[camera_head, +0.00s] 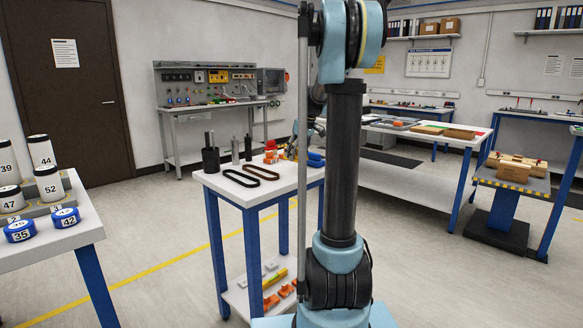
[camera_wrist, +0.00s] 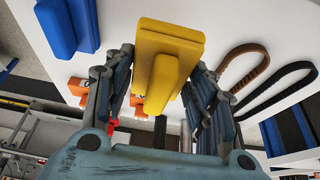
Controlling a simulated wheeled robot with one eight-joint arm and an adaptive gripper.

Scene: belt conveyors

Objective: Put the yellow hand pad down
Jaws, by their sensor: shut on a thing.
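The yellow hand pad (camera_wrist: 172,42) is a block with a raised grip bar, in the upper middle of the wrist view. My gripper (camera_wrist: 163,62) is shut on it, one finger at each side. The pad is over the white table top (camera_wrist: 125,12); I cannot tell whether it touches the surface. In the head view my own arm hides the yellow pad and most of my gripper.
Blue pads (camera_wrist: 68,25) and orange pieces (camera_wrist: 78,88) lie beside the yellow pad. Two dark belt loops (camera_head: 250,176) lie on the same small table (camera_head: 283,190), with dark cylinders (camera_head: 210,158) behind them. A table with numbered rollers (camera_head: 48,182) stands left.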

